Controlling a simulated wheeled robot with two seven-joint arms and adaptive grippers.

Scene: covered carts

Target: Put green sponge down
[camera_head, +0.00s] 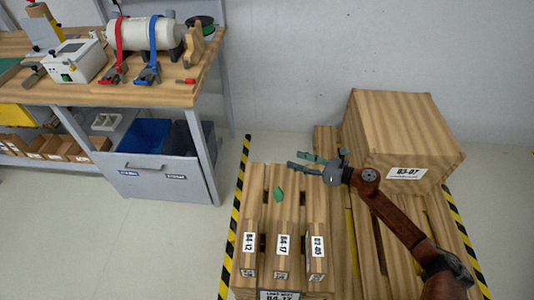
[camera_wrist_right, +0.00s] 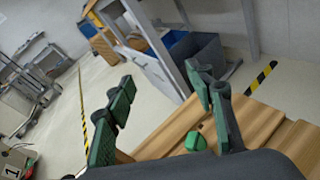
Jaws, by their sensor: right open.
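The green sponge (camera_head: 278,194) is a small green piece resting on the wooden slats of the pallet (camera_head: 258,178), behind the labelled wooden blocks. It also shows in the right wrist view (camera_wrist_right: 195,141), low between the fingers and on the wood. My right gripper (camera_head: 299,161) is open and empty, reaching in from the right, and appears above and behind the sponge in the head view. Its two dark green fingers are spread wide in the right wrist view (camera_wrist_right: 159,80). The sponge is apart from both fingers. My left gripper is not in view.
A large wooden box (camera_head: 395,130) labelled 03-07 stands behind my right arm. Several labelled blocks (camera_head: 284,250) stand at the pallet's front. A workbench (camera_head: 150,93) with a strapped cylinder (camera_head: 140,33) is at the left, with a blue bin (camera_head: 145,135) below. Striped floor tape (camera_head: 236,205) borders the pallet.

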